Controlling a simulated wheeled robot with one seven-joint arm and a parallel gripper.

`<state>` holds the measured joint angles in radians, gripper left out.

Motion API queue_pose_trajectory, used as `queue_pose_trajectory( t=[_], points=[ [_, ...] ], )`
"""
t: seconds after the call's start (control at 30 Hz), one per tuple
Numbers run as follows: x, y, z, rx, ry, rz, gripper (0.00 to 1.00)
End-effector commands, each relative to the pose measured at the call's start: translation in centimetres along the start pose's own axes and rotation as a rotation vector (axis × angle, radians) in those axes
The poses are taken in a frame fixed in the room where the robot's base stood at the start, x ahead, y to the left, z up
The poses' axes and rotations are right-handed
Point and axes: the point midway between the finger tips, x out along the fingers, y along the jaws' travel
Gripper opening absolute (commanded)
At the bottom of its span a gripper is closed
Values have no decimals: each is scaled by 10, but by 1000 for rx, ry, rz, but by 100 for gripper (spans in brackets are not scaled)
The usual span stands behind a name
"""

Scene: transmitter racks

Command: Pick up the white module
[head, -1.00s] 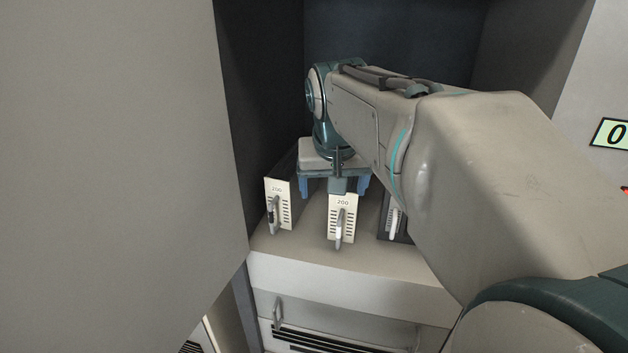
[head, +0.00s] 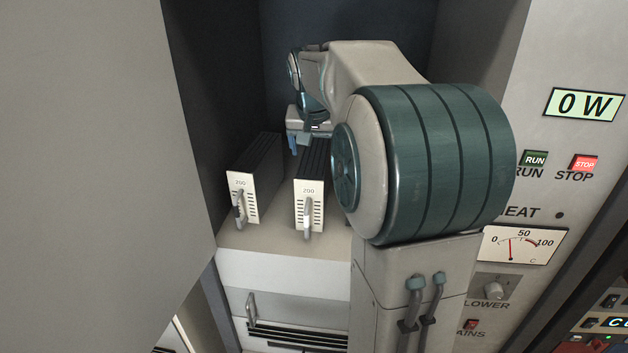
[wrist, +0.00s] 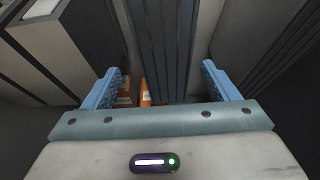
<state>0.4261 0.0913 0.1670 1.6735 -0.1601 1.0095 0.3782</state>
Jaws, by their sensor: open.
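Two modules with white front plates marked 200 stand side by side on a shelf: a left module (head: 242,197) and a middle module (head: 309,205). Each has dark finned sides and a grey front handle. My gripper (head: 303,143) is above the rear of the middle module in the head view, partly hidden by my arm. In the wrist view my gripper (wrist: 160,80) is open and empty, its blue fingers spread apart. A dark finned module body (wrist: 165,45) shows between and beyond the fingers. I cannot tell whether the fingers touch it.
The shelf (head: 280,236) sits inside a dark cabinet bay. A large grey panel (head: 90,150) blocks the left. Small orange objects (wrist: 145,92) show low between the fingers in the wrist view.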

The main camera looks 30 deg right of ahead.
Motion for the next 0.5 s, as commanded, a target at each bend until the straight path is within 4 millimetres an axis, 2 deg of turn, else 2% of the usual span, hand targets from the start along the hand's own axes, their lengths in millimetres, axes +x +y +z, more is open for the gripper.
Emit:
queue_pose_trajectory(
  t=[0.17,0.4,0.5],
  points=[
    [12,-2,1,-1,-3,0,81],
    [47,-7,2,0,-3,0,81],
    [54,-8,2,-1,-1,-1,81]
  ],
)
